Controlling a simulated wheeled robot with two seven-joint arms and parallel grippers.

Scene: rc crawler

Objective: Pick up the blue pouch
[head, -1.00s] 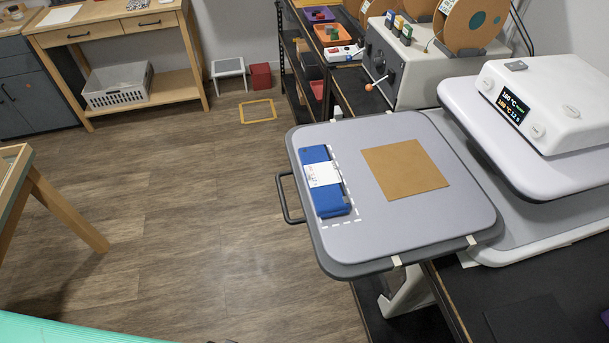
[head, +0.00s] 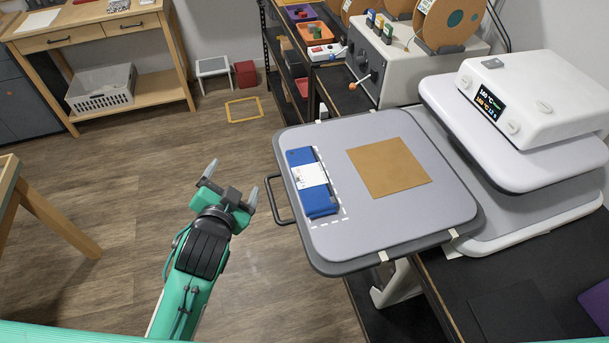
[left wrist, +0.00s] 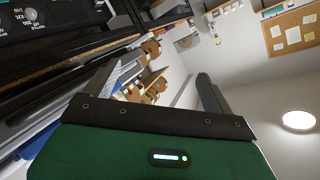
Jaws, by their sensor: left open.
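The blue pouch (head: 318,204) lies flat on the grey platen (head: 380,228) of the press, at its left side, with a white paper band (head: 309,174) around its middle. A dashed white outline runs along its right and lower edges. My left gripper (head: 232,183) is open and empty, left of the platen and its black handle, apart from the pouch. In the left wrist view the two fingers (left wrist: 150,95) stand apart with nothing between them; a bit of blue shows at the left, probably the pouch. My right gripper is not in view.
A black handle (head: 276,200) sticks out from the platen's left edge, between my left gripper and the pouch. A brown square sheet (head: 388,167) lies right of the pouch. The white press head (head: 530,100) stands at the right.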

